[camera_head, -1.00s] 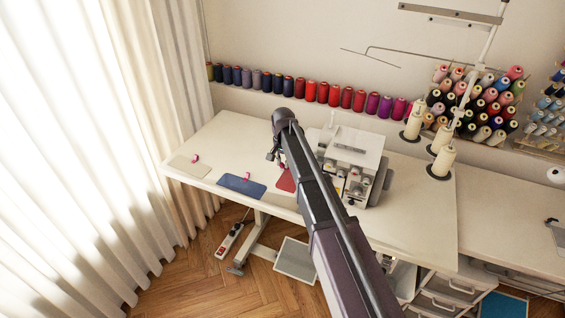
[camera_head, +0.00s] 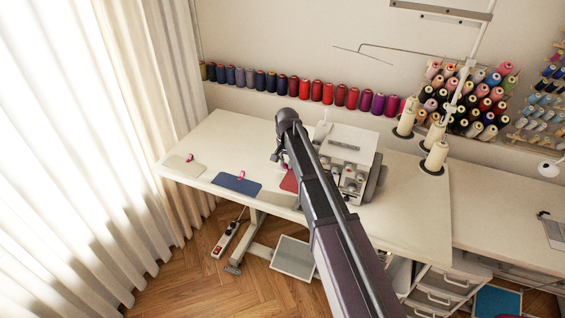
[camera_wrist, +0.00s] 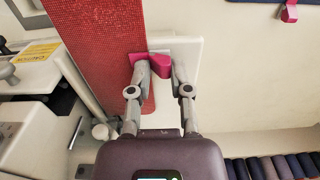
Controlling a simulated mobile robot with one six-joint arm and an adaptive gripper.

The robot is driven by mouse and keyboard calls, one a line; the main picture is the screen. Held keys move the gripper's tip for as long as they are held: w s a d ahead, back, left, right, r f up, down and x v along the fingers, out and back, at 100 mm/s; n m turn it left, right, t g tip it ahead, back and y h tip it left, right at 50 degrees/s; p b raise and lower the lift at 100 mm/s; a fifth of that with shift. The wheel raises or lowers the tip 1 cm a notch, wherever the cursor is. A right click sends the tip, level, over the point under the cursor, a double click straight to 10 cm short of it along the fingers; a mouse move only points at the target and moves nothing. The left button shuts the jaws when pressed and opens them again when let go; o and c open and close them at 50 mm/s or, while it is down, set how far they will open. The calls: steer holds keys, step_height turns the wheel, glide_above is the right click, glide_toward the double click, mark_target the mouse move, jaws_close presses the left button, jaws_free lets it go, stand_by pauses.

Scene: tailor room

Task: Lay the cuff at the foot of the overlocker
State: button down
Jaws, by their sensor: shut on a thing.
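The cuff is a red textured cloth piece (camera_wrist: 105,45), with a pink clip (camera_wrist: 161,66) at its edge. My gripper (camera_wrist: 160,68) is shut on this clip, with one finger on each side. In the head view the red cuff (camera_head: 289,181) shows only partly beside my arm, close to the left front of the white overlocker (camera_head: 346,152); my fingers there are hidden. The overlocker also fills the left side of the wrist view (camera_wrist: 28,112). I cannot tell whether the cuff touches the table or hangs just above it.
On the cream table (camera_head: 228,140), a blue cloth piece (camera_head: 238,186) and a beige one (camera_head: 184,167), each with a pink clip, lie to the left. Thread cones (camera_head: 436,157) stand right of the overlocker. A row of spools (camera_head: 328,93) runs along the wall. The table's back left is clear.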

steer(key=shift+d, duration=0.1)
steer(key=shift+c, duration=2.4)
jaws_free()
